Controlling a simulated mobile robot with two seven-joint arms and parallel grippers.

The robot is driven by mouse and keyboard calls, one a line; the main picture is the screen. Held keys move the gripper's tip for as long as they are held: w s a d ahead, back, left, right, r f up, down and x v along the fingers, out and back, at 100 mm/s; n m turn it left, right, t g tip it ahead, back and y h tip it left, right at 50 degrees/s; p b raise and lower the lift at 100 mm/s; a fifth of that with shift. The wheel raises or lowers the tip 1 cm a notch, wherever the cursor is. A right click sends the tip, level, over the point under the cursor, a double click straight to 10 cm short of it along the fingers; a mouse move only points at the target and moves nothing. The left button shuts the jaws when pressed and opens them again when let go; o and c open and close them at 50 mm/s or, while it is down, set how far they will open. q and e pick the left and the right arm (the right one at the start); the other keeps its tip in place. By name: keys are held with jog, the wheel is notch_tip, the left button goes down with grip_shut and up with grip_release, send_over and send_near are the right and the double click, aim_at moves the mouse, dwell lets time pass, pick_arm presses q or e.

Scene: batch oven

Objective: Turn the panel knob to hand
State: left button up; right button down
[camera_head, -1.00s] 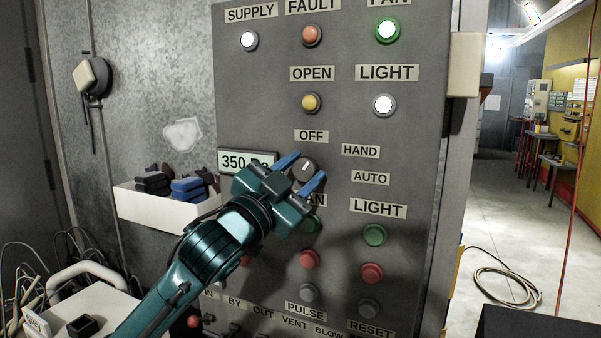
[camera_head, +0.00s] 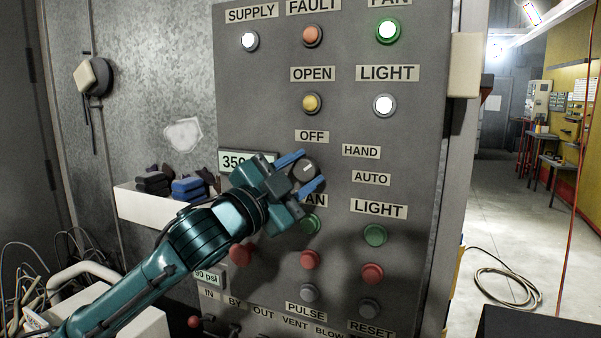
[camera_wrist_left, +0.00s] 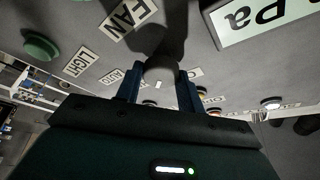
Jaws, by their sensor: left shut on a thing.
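The panel knob (camera_head: 305,169) is a dark round selector with a short white mark, below the OFF label (camera_head: 311,137) and left of the HAND label (camera_head: 360,151) and AUTO label (camera_head: 371,178). My left gripper (camera_head: 303,172) comes in from the lower left, with one blue finger above the knob and one below it, shut on it. In the left wrist view the knob (camera_wrist_left: 160,70) sits between the two blue fingers, its white mark facing my gripper. The mark looks tilted up and to the right in the head view. My right gripper is not in view.
Lit lamps, including the white SUPPLY lamp (camera_head: 249,40), are above the knob. Push buttons, such as the green LIGHT button (camera_head: 375,235), are below. My gripper partly covers the pressure display (camera_head: 235,162). A white bin (camera_head: 145,205) of gloves hangs left.

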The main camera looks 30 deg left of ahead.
pick_arm(q)
jog(key=o, duration=1)
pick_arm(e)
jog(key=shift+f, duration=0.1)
pick_arm(q)
jog(key=shift+s+a+f+b, duration=0.1)
jog(key=shift+s+f+b, duration=0.15)
jog(key=shift+s+b, duration=0.1)
jog(key=shift+b+v, duration=6)
jog(key=shift+v, duration=0.15)
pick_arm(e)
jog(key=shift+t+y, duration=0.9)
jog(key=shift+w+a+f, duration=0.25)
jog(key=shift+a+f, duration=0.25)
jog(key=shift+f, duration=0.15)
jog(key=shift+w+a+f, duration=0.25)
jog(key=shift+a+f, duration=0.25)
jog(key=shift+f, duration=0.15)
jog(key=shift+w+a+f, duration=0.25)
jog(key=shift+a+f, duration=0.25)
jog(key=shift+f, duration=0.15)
pick_arm(q)
jog(key=shift+r, duration=0.1)
